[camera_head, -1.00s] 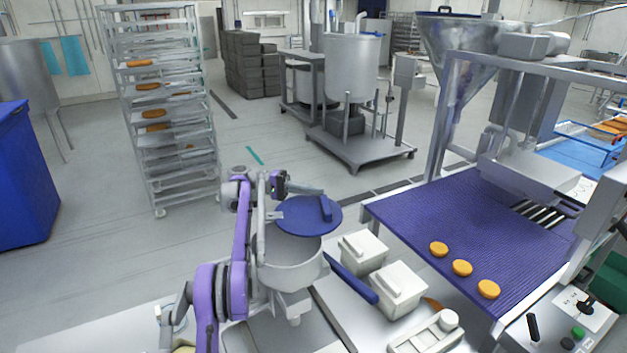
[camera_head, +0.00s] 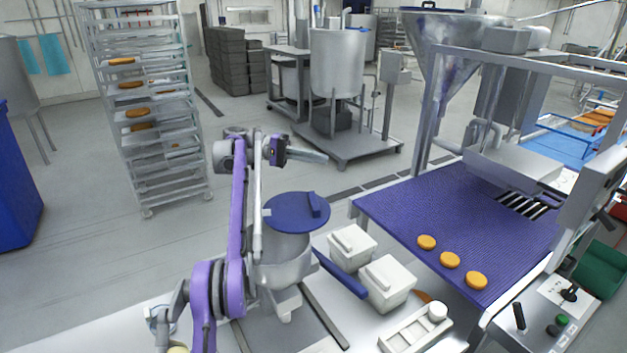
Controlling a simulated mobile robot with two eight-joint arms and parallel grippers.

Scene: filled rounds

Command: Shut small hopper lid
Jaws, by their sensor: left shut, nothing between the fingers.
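The small hopper (camera_head: 283,272) is a pale grey metal bowl at the lower middle, partly covered by my left arm. Its round blue lid (camera_head: 290,213), with a raised blue bar handle, lies nearly flat above the hopper body. A pale grey surface shows below the lid's front edge. I cannot tell whether the lid sits flush on the rim. My left gripper (camera_head: 318,156) is shut and empty, above and beyond the lid, apart from it and pointing right. My right gripper is out of view.
A blue conveyor (camera_head: 440,210) with orange rounds (camera_head: 450,260) lies farther right. A tray rack (camera_head: 150,120) stands back left. The floor behind the hopper is open.

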